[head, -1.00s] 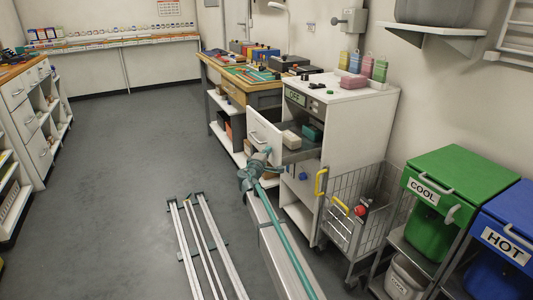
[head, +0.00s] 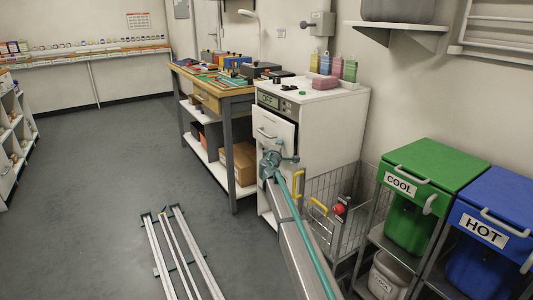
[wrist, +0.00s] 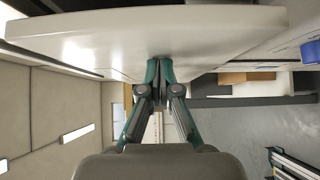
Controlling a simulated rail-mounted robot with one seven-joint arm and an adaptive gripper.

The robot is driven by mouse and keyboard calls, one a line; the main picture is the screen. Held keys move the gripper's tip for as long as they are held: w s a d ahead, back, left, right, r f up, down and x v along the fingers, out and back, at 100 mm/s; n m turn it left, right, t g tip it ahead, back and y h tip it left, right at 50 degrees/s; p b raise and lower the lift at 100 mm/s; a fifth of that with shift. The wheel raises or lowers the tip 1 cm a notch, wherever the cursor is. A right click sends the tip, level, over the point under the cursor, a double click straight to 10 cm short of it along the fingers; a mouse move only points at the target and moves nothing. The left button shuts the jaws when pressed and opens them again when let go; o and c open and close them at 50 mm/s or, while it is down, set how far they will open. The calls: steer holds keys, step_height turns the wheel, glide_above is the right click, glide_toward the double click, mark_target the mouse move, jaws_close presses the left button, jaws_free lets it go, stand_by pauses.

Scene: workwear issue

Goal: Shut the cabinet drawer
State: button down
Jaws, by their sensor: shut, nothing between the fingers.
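The white cabinet (head: 335,125) stands right of the workbench. Its upper drawer (head: 283,128) has a white front with a pale bar handle. The drawer front now looks close to the cabinet face, and no drawer interior shows in the head view. I cannot tell whether a small gap is left. My gripper (head: 281,152) is at the lower part of the drawer front. In the wrist view, my gripper (wrist: 160,62) is shut and empty, its fingertips at the white drawer front (wrist: 200,35), seemingly touching it.
The workbench (head: 215,92) is to the left. Pink, blue and other small items stand on the cabinet top. Open floor lies left.

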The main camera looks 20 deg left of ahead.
mark_target(286, 144)
steer(key=shift+w+d+r+b, duration=0.1)
steer(key=shift+w+d+b, duration=0.2)
steer(key=shift+w+d, duration=1.1)
steer(key=shift+w, duration=0.15)
